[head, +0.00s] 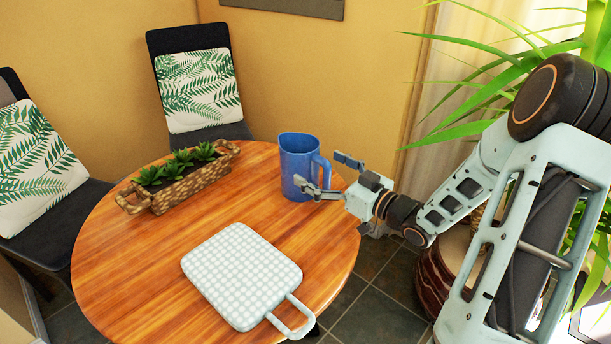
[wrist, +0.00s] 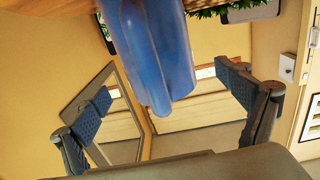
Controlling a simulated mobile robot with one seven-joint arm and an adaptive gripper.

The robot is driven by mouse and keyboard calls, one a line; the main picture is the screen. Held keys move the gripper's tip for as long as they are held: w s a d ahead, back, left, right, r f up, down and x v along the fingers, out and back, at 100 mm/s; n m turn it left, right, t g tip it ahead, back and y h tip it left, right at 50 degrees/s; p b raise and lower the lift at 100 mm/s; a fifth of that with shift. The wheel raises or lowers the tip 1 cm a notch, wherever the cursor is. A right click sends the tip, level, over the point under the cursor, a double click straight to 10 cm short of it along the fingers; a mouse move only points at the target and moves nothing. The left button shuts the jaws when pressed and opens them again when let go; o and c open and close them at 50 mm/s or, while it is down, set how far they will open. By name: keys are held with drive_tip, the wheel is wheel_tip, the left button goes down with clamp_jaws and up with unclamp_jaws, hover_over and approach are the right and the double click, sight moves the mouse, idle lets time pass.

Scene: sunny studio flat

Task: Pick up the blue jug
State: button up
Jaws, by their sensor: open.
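The blue jug (head: 298,166) stands upright on the round wooden table (head: 165,244), near its back right edge, with its handle toward the right. My gripper (head: 322,176) is at the jug's right side, by the handle, with its fingers apart and pointing at the jug. In the wrist view the jug (wrist: 158,55) shows upside down at the top middle, between and beyond the two open fingers (wrist: 165,102). Nothing is held. Whether a finger touches the handle cannot be told.
A woven planter with green succulents (head: 182,180) stands left of the jug. A checked, padded board with a loop handle (head: 240,275) lies at the table's front. Two chairs with leaf-patterned cushions (head: 198,90) stand behind and left. A large plant (head: 490,60) is at the right.

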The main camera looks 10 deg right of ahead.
drive_tip(key=b+x, duration=0.1)
drive_tip(key=x, duration=0.4)
drive_tip(key=shift+w+b, duration=0.15)
drive_tip(key=shift+b, duration=0.2)
drive_tip(key=c, duration=2)
drive_tip(key=shift+r, duration=0.15)
drive_tip(key=shift+c, duration=0.9)
